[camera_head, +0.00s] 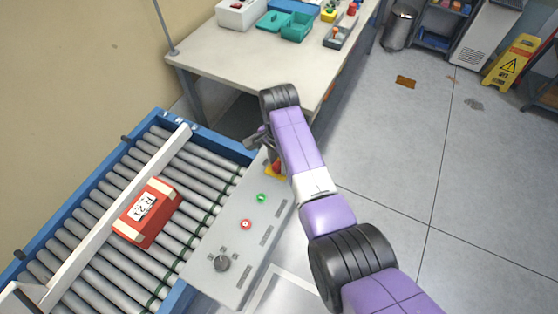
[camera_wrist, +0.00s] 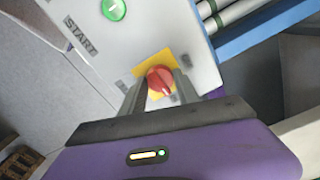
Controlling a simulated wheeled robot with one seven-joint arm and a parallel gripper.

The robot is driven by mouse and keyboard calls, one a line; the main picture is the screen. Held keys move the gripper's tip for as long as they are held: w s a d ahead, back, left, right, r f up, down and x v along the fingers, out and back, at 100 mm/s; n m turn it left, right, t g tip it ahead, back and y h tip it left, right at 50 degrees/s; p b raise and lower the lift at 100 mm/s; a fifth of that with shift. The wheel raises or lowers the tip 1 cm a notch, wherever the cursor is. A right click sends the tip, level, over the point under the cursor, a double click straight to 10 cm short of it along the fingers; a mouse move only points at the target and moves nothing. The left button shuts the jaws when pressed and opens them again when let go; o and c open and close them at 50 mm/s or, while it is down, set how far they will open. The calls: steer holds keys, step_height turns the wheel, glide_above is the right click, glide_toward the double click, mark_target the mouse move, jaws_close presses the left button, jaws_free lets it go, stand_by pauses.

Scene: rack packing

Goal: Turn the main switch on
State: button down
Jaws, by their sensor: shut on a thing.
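The main switch is a red rotary knob (camera_wrist: 160,80) on a yellow square plate (camera_wrist: 146,67) at the far end of the grey control panel (camera_head: 226,245). In the head view a bit of the yellow plate (camera_head: 275,171) shows beside my arm, and the knob is mostly hidden there. My gripper (camera_wrist: 158,84) has its two fingers on either side of the red knob, shut on it. In the head view my gripper (camera_head: 270,146) is over the far end of the panel.
The panel also has a green button (camera_head: 261,198), a red button (camera_head: 245,224) and a dark selector knob (camera_head: 222,263). A red box (camera_head: 148,211) lies on the roller conveyor (camera_head: 190,192) at left. A table (camera_head: 220,53) with bins (camera_head: 297,27) stands behind.

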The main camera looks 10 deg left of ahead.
mark_target(279, 163)
steer(key=shift+m, duration=0.5)
steer(key=c, duration=0.9)
jaws_free()
steer(key=shift+r+b, duration=0.45)
steer(key=shift+r, duration=3.5)
